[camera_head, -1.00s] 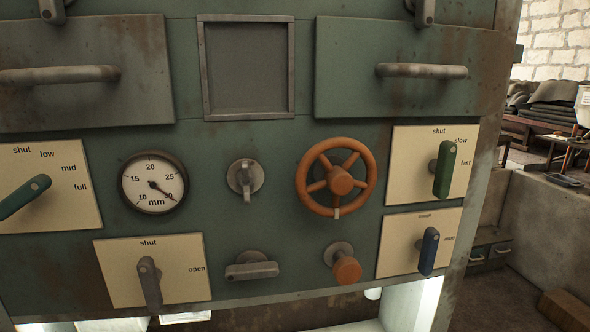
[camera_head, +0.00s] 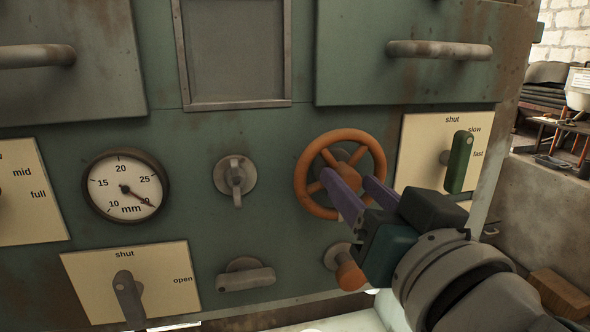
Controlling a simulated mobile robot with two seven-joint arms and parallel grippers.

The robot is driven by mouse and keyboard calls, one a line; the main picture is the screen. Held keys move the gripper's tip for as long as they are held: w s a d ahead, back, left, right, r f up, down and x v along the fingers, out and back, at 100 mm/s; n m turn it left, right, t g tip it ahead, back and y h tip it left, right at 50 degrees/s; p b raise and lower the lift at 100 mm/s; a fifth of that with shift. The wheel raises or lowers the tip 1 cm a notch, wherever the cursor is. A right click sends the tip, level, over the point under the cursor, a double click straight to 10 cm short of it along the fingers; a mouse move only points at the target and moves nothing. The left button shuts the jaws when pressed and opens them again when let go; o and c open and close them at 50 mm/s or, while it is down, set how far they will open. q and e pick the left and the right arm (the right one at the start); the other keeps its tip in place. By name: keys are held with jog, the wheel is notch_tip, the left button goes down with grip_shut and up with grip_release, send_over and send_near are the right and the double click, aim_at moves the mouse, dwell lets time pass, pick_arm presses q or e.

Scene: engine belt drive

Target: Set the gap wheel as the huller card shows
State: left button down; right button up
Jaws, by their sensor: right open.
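The orange gap wheel (camera_head: 312,160) is mounted on the green machine front, right of centre. The round gauge (camera_head: 125,186) marked in mm is at the left, its needle pointing to the lower right near the 30 end. My right gripper (camera_head: 346,187) has purple fingers and is open. Its fingers reach in front of the lower right part of the wheel and hide some of the rim. I cannot tell whether they touch it. The huller card is not clearly identifiable in this view. My left gripper is not in view.
A green lever (camera_head: 459,162) on a slow/fast plate stands right of the wheel. A grey tap (camera_head: 235,177), a grey handle (camera_head: 246,278) and a shut/open lever (camera_head: 128,297) are to the left.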

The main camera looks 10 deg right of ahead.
jog(key=shift+w, duration=0.9)
jog(key=shift+c, duration=0.2)
grip_shut()
